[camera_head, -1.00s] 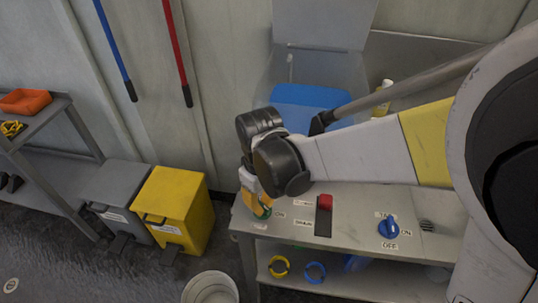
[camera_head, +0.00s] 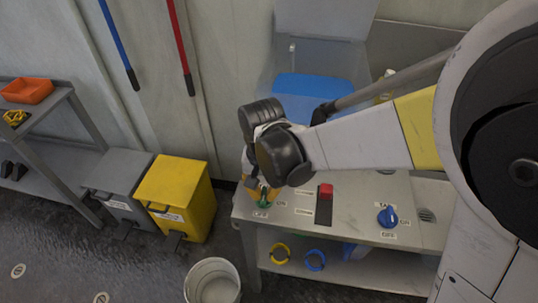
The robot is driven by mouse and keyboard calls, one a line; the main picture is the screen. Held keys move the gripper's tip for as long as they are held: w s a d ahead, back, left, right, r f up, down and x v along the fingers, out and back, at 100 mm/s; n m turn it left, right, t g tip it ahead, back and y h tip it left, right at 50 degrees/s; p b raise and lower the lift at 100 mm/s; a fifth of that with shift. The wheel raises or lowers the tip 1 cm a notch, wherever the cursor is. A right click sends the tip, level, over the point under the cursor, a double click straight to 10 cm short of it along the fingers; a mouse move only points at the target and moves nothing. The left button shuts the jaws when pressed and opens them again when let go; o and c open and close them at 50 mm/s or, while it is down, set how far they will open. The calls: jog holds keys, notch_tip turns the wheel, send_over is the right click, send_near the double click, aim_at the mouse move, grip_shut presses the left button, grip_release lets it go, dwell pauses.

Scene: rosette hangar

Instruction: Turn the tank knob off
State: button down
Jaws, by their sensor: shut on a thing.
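The blue tank knob (camera_head: 387,217) sits on the right part of the grey bench top (camera_head: 345,215), with a label above it that seems to read TANK, ON at its right and OFF below. Which way it points is too small to tell surely. My gripper (camera_head: 262,197) is at the bench's left end, well apart from the blue knob, pointing down.
A red switch (camera_head: 326,191) stands between the two knobs. A blue bin (camera_head: 305,88) is behind my arm. A white bucket (camera_head: 212,284) and a yellow bin (camera_head: 178,195) stand on the floor at left.

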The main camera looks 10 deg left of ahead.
aim_at(264, 193)
jog(key=shift+m, duration=0.6)
jog(key=c, duration=1.5)
grip_release()
jog(key=shift+o, duration=0.2)
notch_tip(264, 193, up, 12)
